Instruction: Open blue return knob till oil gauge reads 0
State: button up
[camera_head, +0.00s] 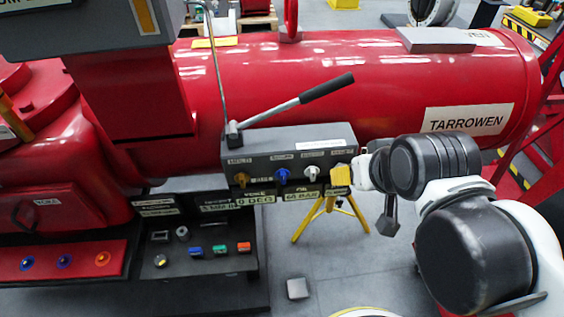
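The blue return knob (282,174) is on the front of a grey valve block (262,150) under the red cylinder. An oil readout (303,195) below the knobs seems to read 60 BAR. A yoke readout (255,199) beside it shows 0 DEG. My gripper (376,182) is at the right end of the block, to the right of the blue knob and apart from it. Its fingers are small and partly hidden, so I cannot tell whether it is open or shut. A yellow piece (340,176) shows at the block's right end, close to my gripper.
A brass knob (241,180) and a white knob (310,173) flank the blue knob. A pump lever (300,102) slants above the block. A yellow stand (328,214) is below. A dark panel (205,270) with coloured buttons is at lower left. Open floor is at lower middle.

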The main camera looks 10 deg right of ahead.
aim_at(282, 174)
jog(key=k+j+z, duration=0.25)
jog(key=k, duration=0.25)
jog(key=k+j+z, duration=0.1)
jog(key=k+z, duration=0.2)
jog(key=k, duration=0.25)
